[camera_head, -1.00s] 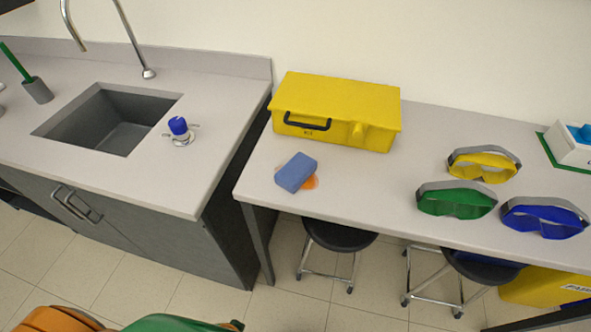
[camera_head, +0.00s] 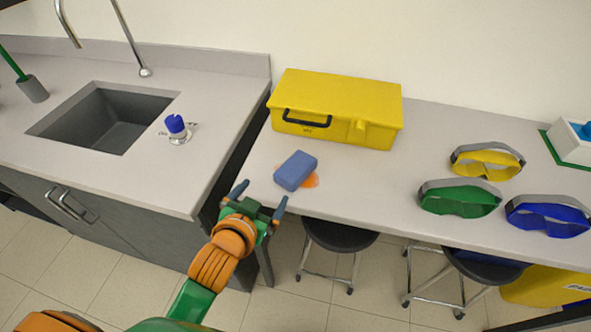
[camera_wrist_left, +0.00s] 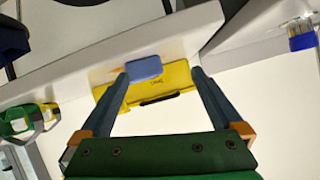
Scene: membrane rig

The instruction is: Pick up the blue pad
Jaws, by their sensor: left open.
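The blue pad (camera_head: 295,171) lies on the grey bench near its front left corner, partly over an orange patch (camera_head: 312,181). In the left wrist view the pad (camera_wrist_left: 144,68) shows beyond the fingertips, between their lines. My left gripper (camera_head: 260,191) is open and empty. It is in front of the bench's left end, to the left of the pad and nearer to me, and is apart from the pad. My right gripper is not in view.
A yellow case (camera_head: 337,107) stands behind the pad. Yellow goggles (camera_head: 487,161), green goggles (camera_head: 460,199) and blue goggles (camera_head: 548,216) lie to the right. A sink counter (camera_head: 200,100) with a blue-topped tap (camera_head: 176,125) is at left. Stools (camera_head: 340,237) stand below.

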